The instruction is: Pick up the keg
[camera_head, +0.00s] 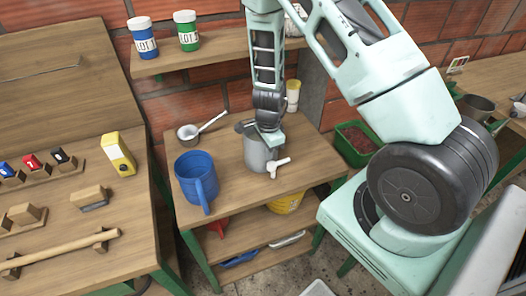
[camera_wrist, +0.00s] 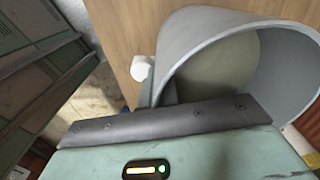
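The keg is a grey, open-topped cylinder (camera_head: 256,154) with a white tap (camera_head: 278,167) low on its side. It stands upright on the wooden shelf unit's top board. My gripper (camera_head: 270,138) is at the keg's upper rim, on its right side in the head view. In the wrist view the keg's round rim and hollow inside (camera_wrist: 232,62) fill the upper right, with the white tap (camera_wrist: 141,68) at its left. A dark gripper bar (camera_wrist: 165,122) crosses in front of the keg's near wall. The fingertips' gap and their contact with the keg are hidden.
A green planter (camera_head: 355,143) is to the right.

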